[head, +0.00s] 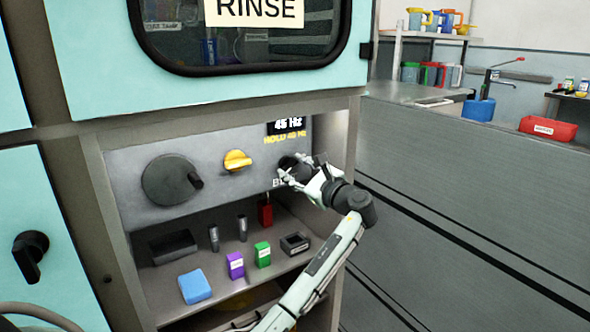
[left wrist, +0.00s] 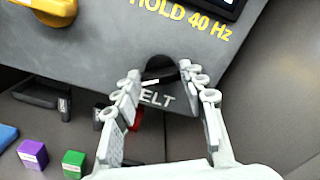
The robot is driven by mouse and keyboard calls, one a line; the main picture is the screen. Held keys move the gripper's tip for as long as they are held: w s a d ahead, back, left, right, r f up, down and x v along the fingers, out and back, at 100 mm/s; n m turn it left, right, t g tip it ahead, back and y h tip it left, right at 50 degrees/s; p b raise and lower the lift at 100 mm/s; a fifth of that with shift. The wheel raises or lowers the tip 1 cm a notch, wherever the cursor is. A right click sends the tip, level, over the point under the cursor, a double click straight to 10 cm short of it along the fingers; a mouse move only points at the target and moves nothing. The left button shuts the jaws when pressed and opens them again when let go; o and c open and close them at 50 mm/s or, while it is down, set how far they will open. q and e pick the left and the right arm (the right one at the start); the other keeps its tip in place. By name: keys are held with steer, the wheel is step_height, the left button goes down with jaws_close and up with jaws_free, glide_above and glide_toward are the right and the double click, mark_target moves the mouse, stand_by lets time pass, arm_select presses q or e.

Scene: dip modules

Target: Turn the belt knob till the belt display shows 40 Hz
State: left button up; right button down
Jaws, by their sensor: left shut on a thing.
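The black belt knob (head: 291,161) sits on the grey control panel below a small black belt display (head: 287,126), which seems to read 45 Hz. Yellow lettering under the display says HOLD 40 Hz. My left gripper (head: 297,174) is shut on the knob, with its fingers on either side of it. In the left wrist view the knob (left wrist: 160,68) shows between the fingertips (left wrist: 166,82), above the partly covered BELT label. The display (left wrist: 222,6) is cut off at the top there. My right gripper is not in view.
A yellow knob (head: 237,161) and a large black dial (head: 172,180) are on the same panel. The shelf below holds a blue block (head: 194,287), purple (head: 235,265) and green (head: 262,254) boxes and a red item (head: 265,213). The recess side wall (head: 333,150) is close right of my gripper.

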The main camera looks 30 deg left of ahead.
arm_select(q)
steer(key=shift+f+n, duration=0.1)
steer(key=shift+n, duration=0.4)
steer(key=shift+n+b, duration=0.3)
steer(key=shift+n, duration=0.1)
steer(key=shift+n+b, duration=0.4)
steer(key=shift+n, duration=0.7)
steer(key=shift+n+b, duration=0.35)
steer(key=shift+n, duration=0.45)
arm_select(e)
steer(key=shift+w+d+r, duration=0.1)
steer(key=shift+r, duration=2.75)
arm_select(q)
steer(key=o, duration=1.2)
steer(key=shift+c, duration=0.2)
